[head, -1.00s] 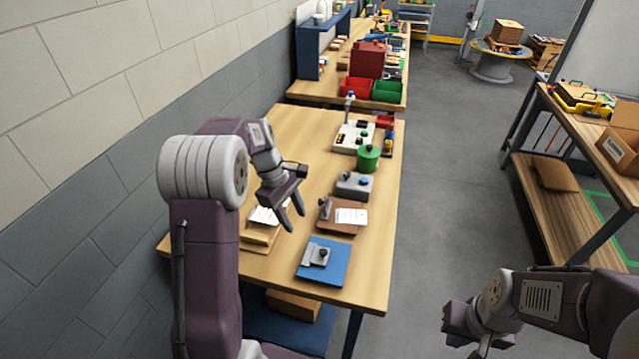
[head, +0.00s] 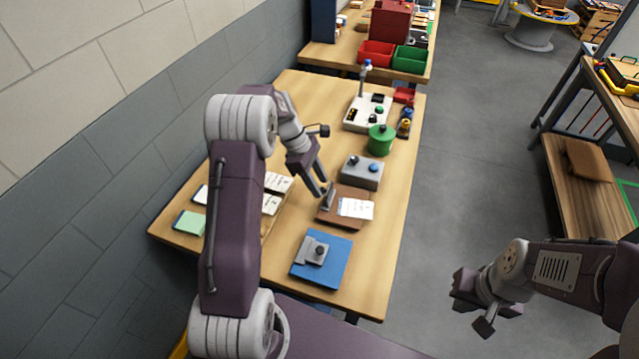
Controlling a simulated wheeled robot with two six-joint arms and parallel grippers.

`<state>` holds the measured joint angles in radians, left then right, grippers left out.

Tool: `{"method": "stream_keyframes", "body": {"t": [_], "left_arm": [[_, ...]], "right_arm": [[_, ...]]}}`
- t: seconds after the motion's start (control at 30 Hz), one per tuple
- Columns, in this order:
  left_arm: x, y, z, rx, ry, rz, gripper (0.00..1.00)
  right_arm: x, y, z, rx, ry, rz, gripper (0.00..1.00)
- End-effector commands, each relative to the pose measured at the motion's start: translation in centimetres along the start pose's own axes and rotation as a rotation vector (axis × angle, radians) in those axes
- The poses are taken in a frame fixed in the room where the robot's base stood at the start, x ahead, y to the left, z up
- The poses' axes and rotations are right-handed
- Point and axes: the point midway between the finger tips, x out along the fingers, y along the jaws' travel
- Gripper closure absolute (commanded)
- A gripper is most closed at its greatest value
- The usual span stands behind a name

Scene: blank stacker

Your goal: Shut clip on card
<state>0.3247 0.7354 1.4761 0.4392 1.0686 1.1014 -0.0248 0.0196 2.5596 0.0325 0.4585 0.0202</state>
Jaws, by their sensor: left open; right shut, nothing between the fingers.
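A brown board (head: 334,217) lies on the wooden table and carries a grey clip (head: 328,199) at its left end. A white card (head: 357,208) with small writing lies on the board, to the right of the clip. The clip stands up from the board; its jaw is too small to read clearly. My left gripper (head: 321,187) is open and empty, pointing down, with its fingertips just above and beside the clip. I cannot tell whether they touch it. My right gripper (head: 486,313) is shut and empty, over the floor right of the table.
A blue plate with a grey fixture (head: 332,271) lies in front of the board. Open booklets (head: 273,190) and a green pad (head: 190,222) lie to the left.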

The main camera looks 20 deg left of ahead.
Motion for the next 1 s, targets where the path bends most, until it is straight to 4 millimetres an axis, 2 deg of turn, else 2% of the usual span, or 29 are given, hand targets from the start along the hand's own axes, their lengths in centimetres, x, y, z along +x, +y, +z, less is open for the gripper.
{"method": "stream_keyframes", "body": {"t": [0.1, 0.33, 0.37, 0.5, 0.77, 1.0], "left_arm": [[0.8, 0.0, 0.0, 0.001, 0.000, 0.000, 0.58], [0.9, 0.0, 0.0, 0.001, 0.001, 0.002, 0.58], [0.9, 0.0, 0.0, 0.001, 0.001, 0.001, 0.63], [0.9, 0.0, 0.0, 0.001, 0.001, 0.001, 1.00], [0.7, 0.0, 0.2, 0.002, 0.014, 0.001, 1.00], [0.1, 0.0, 1.2, 0.006, 0.118, 0.000, 1.00]], "right_arm": [[0.0, 0.0, 0.0, 0.000, 0.000, 0.000, 1.00], [0.0, 0.0, 0.0, 0.000, 0.000, 0.000, 1.00], [0.0, 0.0, 0.0, 0.000, 0.000, 0.000, 1.00], [0.0, 0.0, 0.0, 0.000, 0.000, 0.000, 1.00], [-0.5, 0.0, 0.0, 0.000, 0.000, 0.000, 1.00], [-2.9, -0.1, -0.3, 0.000, 0.000, 0.000, 1.00]]}}
